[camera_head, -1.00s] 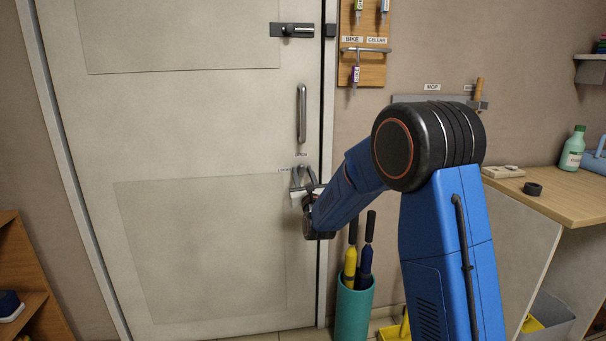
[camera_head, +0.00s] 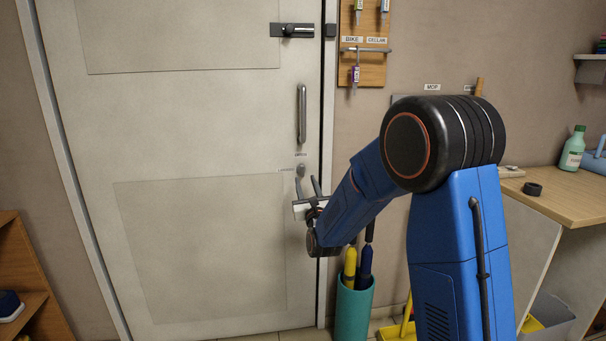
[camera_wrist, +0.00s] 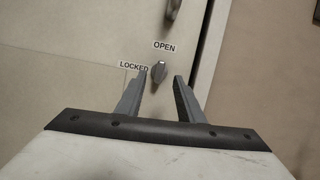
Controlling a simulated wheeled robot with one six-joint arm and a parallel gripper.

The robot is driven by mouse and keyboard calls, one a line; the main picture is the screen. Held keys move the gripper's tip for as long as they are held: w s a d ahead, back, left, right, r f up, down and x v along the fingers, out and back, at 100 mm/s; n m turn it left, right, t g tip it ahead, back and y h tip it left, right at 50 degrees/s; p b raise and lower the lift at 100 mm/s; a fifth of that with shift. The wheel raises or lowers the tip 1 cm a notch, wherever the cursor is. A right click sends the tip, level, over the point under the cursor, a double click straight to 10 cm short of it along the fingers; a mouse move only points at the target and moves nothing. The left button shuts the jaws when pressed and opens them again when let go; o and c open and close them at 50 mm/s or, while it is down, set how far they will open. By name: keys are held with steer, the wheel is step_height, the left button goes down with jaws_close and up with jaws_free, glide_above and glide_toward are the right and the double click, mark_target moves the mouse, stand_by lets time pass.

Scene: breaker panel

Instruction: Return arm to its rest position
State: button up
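My gripper (camera_head: 308,188) is in front of the white door (camera_head: 200,120), just below the small lock knob (camera_head: 300,169). In the wrist view, my gripper (camera_wrist: 156,90) has its two grey fingers apart with nothing held between them. The lock knob (camera_wrist: 159,72) shows beyond the fingertips, apart from them. Its labels read OPEN above and LOCKED to the left, and the knob stands nearly upright, pointing toward OPEN. My blue arm is bent and reaches left to the door.
A door handle (camera_head: 301,113) and a bolt (camera_head: 292,30) are above the knob. A teal umbrella stand (camera_head: 353,312) is below my forearm. A wooden counter (camera_head: 565,200) with a green bottle (camera_head: 572,149) is at the right. A key board (camera_head: 372,70) hangs on the wall.

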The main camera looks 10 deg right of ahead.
steer(key=s+d+f+n+g, duration=0.2)
steer(key=s+n+g, duration=0.3)
steer(key=s+n, duration=0.6)
steer(key=s+d+f+n+g, duration=0.3)
steer(key=s+n, duration=0.9)
steer(key=s, duration=1.3)
steer(key=s+d+f+n+g, duration=0.3)
steer(key=s+d+n+g, duration=0.3)
steer(key=s+n, duration=0.5)
steer(key=s+g, duration=0.2)
steer(key=s, duration=0.6)
steer(key=shift+n+g, duration=0.3)
steer(key=shift+n, duration=0.1)
steer(key=shift+o, duration=0.2)
steer(key=shift+w+d, duration=0.1)
